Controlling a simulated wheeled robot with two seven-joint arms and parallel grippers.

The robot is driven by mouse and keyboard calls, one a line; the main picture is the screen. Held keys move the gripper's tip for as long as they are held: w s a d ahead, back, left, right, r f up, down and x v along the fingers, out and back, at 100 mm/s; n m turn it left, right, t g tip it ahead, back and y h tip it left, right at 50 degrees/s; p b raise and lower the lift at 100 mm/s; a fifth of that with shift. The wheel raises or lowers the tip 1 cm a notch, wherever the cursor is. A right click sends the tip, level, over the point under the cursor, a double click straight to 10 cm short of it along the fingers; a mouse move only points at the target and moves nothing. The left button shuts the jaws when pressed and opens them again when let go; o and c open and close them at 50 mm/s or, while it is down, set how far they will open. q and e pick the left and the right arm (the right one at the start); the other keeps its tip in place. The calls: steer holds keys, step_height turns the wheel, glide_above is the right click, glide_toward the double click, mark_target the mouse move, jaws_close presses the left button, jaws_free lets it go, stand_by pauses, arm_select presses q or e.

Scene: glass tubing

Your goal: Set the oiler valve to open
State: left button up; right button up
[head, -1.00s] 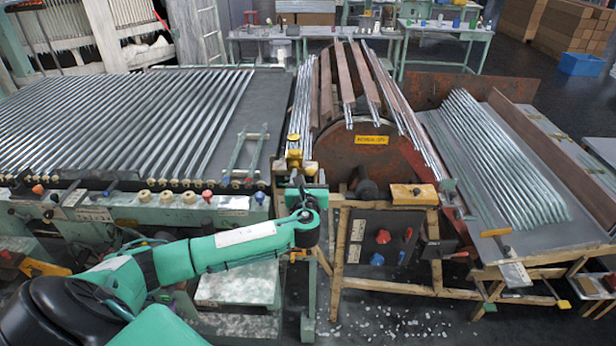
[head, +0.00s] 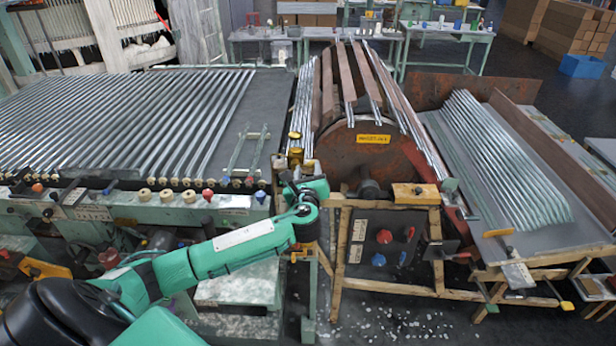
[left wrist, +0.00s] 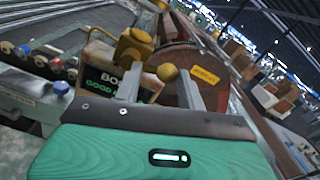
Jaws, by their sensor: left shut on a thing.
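The brass-yellow oiler (head: 295,153) stands at the front end of the tube rack, near the middle of the head view. In the left wrist view its brass body (left wrist: 135,47) is large and close, with a round brass knob (left wrist: 167,72) beside it. My left gripper (head: 291,180) is at the oiler, just below its brass body. In the left wrist view its two fingers (left wrist: 160,78) stand on either side of the knob, shut on the valve part there. The exact contact is partly hidden. My right gripper is not in view.
A rusty drum (head: 345,150) with a yellow label is just right of the oiler. A control panel with colored knobs (head: 382,238) is below it. The bench with glass tubes (head: 110,115) is to the left. A lettered sign (left wrist: 112,77) is behind the left finger.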

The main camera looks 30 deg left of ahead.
mark_target(295, 163)
arm_select(q)
steer(key=n+b, duration=0.1)
steer(key=n, duration=0.1)
steer(key=r+n, duration=0.1)
steer(key=n, duration=0.1)
steer(key=a+r+n+b, duration=0.1)
steer(key=n, duration=0.1)
steer(key=shift+s+n+b, duration=0.3)
steer(key=shift+s, duration=0.05)
steer(key=n, duration=0.1)
steer(key=a+n+b, duration=0.1)
steer(key=n, duration=0.1)
steer(key=r+n, duration=0.1)
steer(key=shift+s+a+n+b, duration=0.15)
steer(key=shift+s+n+b, duration=0.15)
steer(key=shift+s+b, duration=0.1)
steer(key=shift+s+a+r+n, duration=0.1)
steer(key=shift+a+n, duration=0.15)
steer(key=shift+n, duration=0.45)
steer(key=shift+r, duration=0.1)
steer(key=o, duration=0.8)
steer(key=shift+c, duration=0.2)
steer(key=shift+o, duration=0.7)
steer(key=shift+f, duration=0.25)
